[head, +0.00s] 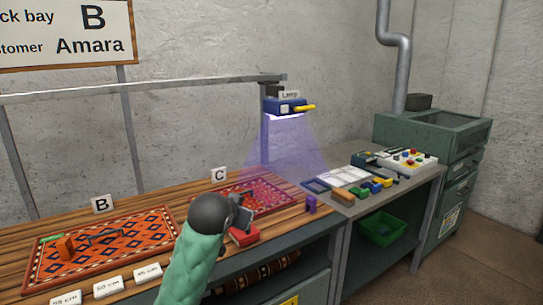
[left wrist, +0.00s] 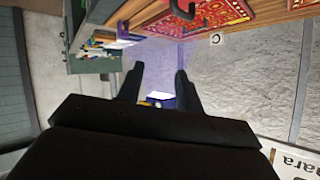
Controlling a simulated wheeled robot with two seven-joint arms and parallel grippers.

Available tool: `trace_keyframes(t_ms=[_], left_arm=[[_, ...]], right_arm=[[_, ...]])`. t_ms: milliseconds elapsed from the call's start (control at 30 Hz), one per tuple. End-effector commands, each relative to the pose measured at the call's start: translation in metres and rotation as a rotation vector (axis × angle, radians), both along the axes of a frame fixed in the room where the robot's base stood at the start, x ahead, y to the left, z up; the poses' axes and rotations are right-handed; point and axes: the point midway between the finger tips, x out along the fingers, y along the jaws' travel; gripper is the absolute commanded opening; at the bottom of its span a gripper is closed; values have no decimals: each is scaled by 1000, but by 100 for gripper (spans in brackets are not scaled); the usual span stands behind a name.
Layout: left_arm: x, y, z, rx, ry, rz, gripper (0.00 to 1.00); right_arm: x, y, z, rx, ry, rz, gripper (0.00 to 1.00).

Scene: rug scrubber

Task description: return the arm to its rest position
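My left arm, in a green sleeve, reaches in from the bottom of the head view. Its left gripper (head: 241,215) is in front of the rug by label C. In the left wrist view, which is upside down, the two fingers (left wrist: 159,85) stand apart with nothing gripped between them. The blue lamp body (left wrist: 160,97) shows far beyond them. A red block (head: 243,236) lies at the bench front, just below the gripper in the head view; I cannot tell whether they touch. My right gripper is in neither view.
A wooden bench holds an orange rug (head: 105,240) by label B and a red rug (head: 262,196) by label C. A lamp (head: 286,106) casts violet light there. Size plates (head: 107,287) line the front edge. A grey side table (head: 405,187) carries several small items; a green bin (head: 382,229) is below.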

Motion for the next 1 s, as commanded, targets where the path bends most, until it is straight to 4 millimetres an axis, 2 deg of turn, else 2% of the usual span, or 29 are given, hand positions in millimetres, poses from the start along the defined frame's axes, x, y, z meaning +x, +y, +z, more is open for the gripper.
trace_keyframes(t_ms=[33,100,567,1000], left_arm=[[-11,4,-17,-7,21,9,36],[-26,10,-36,-14,45,23,36],[-125,39,-158,-64,221,93,36],[-237,55,-276,-93,464,139,36]], right_arm=[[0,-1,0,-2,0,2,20],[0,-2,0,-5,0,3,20],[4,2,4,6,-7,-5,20],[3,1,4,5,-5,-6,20]])
